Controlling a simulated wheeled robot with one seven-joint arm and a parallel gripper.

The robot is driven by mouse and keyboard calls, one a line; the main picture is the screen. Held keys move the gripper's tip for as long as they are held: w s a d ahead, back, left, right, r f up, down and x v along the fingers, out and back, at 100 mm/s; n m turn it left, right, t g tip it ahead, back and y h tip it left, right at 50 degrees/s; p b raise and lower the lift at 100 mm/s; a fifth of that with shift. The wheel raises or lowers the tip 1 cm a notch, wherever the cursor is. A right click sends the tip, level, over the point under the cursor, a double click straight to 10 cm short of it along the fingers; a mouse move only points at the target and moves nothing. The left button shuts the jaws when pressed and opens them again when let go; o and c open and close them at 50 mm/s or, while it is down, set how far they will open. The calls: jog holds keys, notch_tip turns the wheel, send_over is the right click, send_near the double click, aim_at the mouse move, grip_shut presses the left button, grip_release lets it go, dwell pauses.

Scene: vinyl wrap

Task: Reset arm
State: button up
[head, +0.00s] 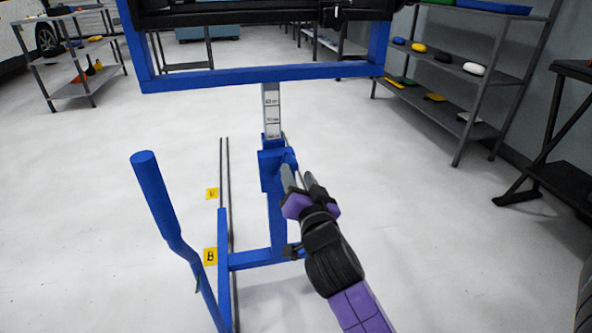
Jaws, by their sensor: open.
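My arm (358,306) reaches up from the bottom right of the head view, with purple and black links. My gripper (300,180) is at its end, with grey fingers and purple parts at their base. It is open, and I see nothing held between the fingers. The gripper appears in front of the blue post of a blue metal stand (245,258). I cannot tell whether it touches the post.
A blue frame (265,73) with a black part stands on a marked column (271,112). A blue handle (155,190) rises at left. Yellow labels (210,256) mark the stand. Shelves (470,95) stand right, and a rack (85,88) left. White floor (70,200) is open.

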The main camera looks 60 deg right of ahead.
dwell(0.7)
jog(key=shift+w+a+r+n, duration=0.15)
jog(key=shift+r+n, duration=0.1)
jog(key=shift+n, duration=0.25)
jog(key=s+a+f+n+t+y, duration=0.2)
jog(key=s+a+n+t+y, duration=0.15)
jog(key=a+n, duration=0.35)
jog(key=s+a+f+n+t+y, duration=0.15)
jog(key=a+n+y, duration=0.25)
jog(key=a, duration=0.6)
jog(key=s+a+f+n+g+y, duration=0.1)
jog(key=s+a+f+y, duration=0.2)
jog(key=s, duration=0.4)
jog(key=s+a+f+n+g+y, duration=0.1)
jog(key=s+a+f, duration=0.1)
jog(key=s+a, duration=0.45)
jog(key=s+a+f+n+g+y, duration=0.1)
jog(key=s+a+f, duration=0.2)
jog(key=s, duration=0.5)
notch_tip(320, 180, up, 36)
jog(key=p, duration=3.5)
jog(key=shift+d+f, duration=0.2)
jog(key=shift+d, duration=0.1)
